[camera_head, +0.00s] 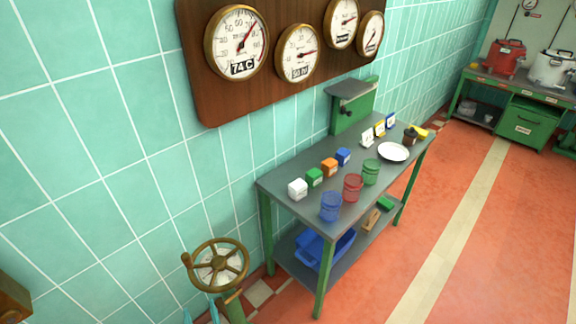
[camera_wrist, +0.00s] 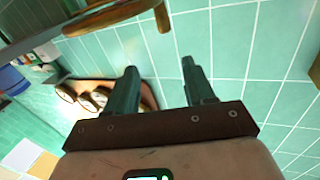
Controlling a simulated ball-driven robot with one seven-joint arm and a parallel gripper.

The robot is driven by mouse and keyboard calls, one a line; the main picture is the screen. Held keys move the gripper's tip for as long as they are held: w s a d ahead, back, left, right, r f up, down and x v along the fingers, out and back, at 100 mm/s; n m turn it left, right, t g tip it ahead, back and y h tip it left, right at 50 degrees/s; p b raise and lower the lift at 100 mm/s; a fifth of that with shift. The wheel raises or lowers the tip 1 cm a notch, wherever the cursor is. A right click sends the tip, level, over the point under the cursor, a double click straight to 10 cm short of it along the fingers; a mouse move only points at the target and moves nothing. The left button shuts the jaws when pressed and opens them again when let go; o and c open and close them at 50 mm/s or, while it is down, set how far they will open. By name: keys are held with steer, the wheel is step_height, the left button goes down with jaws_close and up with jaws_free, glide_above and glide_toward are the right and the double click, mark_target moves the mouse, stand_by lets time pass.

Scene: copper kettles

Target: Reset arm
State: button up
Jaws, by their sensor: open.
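My gripper (camera_wrist: 159,66) shows in the wrist view with its two dark fingers spread apart. Nothing is between the fingers. Green wall tiles and part of the gauge board (camera_wrist: 148,97) lie behind them, well away from the fingertips. A brass handwheel (camera_wrist: 113,16) crosses the top of the wrist view, beyond the fingertips; I cannot tell how far off it is. The head view does not show my gripper. There the handwheel (camera_head: 217,264) stands on a green post at the bottom, left of the table.
A grey-topped table (camera_head: 278,188) with green legs stands along the wall, holding small cubes, cups, cards and a white plate (camera_head: 393,152). A blue bin (camera_head: 318,247) sits on its lower shelf. Orange floor (camera_head: 470,220) is open at the right. A green bench (camera_head: 525,123) stands far right.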

steer(key=w+d+n+g+y, duration=0.2)
steer(key=w+d+n+g, duration=0.15)
steer(key=d, duration=0.65)
steer(key=s+d+f+m+g+h, duration=0.1)
steer(key=s+d+g+h, duration=0.1)
steer(key=d, duration=0.6)
steer(key=s+d+g+h, duration=0.1)
steer(key=s+d+g, duration=0.15)
steer(key=d, duration=0.65)
steer(key=s+d+r+m+g+h, duration=0.1)
steer(key=s+d+m+g+h, duration=0.1)
steer(key=s+d, duration=0.5)
steer(key=s+d+r+m+g+h, duration=0.1)
steer(key=s+d+m+g+h, duration=0.2)
steer(key=s+d, duration=0.5)
steer(key=d+h, duration=0.1)
steer(key=d, duration=0.4)
steer(key=shift+s+r+m+h, duration=0.25)
steer(key=shift+r+m+h, duration=0.05)
steer(key=shift+r+m, duration=0.05)
steer(key=s+d, duration=0.1)
steer(key=s, duration=0.1)
steer(key=s+d+r+m+g, duration=0.1)
steer(key=s, duration=0.1)
steer(key=s+d+r+m+g+h, duration=0.1)
steer(key=s, duration=0.1)
steer(key=shift+s+d+r, duration=0.1)
steer(key=shift+d+r, duration=0.05)
steer(key=shift+d, duration=0.2)
steer(key=shift+c, duration=0.2)
